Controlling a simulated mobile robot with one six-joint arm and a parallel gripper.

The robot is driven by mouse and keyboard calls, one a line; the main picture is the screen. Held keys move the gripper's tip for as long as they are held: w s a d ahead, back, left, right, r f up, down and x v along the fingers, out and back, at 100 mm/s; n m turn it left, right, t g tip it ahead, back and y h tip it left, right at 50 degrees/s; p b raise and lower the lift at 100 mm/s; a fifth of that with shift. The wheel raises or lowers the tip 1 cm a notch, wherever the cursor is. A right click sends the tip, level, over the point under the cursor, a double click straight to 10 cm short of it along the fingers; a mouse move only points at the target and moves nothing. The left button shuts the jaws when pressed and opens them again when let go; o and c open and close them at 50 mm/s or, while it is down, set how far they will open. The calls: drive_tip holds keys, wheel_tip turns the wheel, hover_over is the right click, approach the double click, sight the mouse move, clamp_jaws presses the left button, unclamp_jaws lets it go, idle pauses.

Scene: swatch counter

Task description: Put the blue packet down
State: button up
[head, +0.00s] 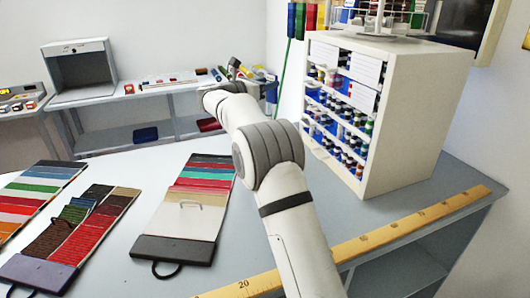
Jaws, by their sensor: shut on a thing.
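My arm reaches from the bottom edge up over the grey counter (120,278) toward the back table. Its far links hide the end, and I cannot make out my gripper's fingers. I cannot clearly pick out the blue packet in my grip. A small blue item (270,92) shows just right of the arm's far end, but I cannot tell what it is. A flat blue item (145,134) lies on the lower shelf of the back table, with a red one (208,124) to its right.
Several swatch boards lie on the counter, including a grey-and-striped one (185,220) left of my arm. A white cabinet (415,130) with bottles stands at right. A yellow ruler (375,240) runs along the counter edge. A grey open box (80,70) stands on the back table.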

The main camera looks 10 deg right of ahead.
drive_tip(key=f+b, duration=0.3)
drive_tip(key=f, duration=0.3)
drive_tip(key=a+f+b, duration=0.1)
drive_tip(key=f+b, duration=0.2)
drive_tip(key=f, duration=0.3)
drive_tip(key=f+b, duration=0.4)
drive_tip(key=f, duration=0.2)
drive_tip(key=shift+s+a+f, duration=0.15)
drive_tip(key=shift+f, duration=0.2)
drive_tip(key=shift+r, duration=0.1)
drive_tip(key=o, duration=1)
drive_tip(key=shift+c, duration=0.2)
drive_tip(key=v, duration=1.2)
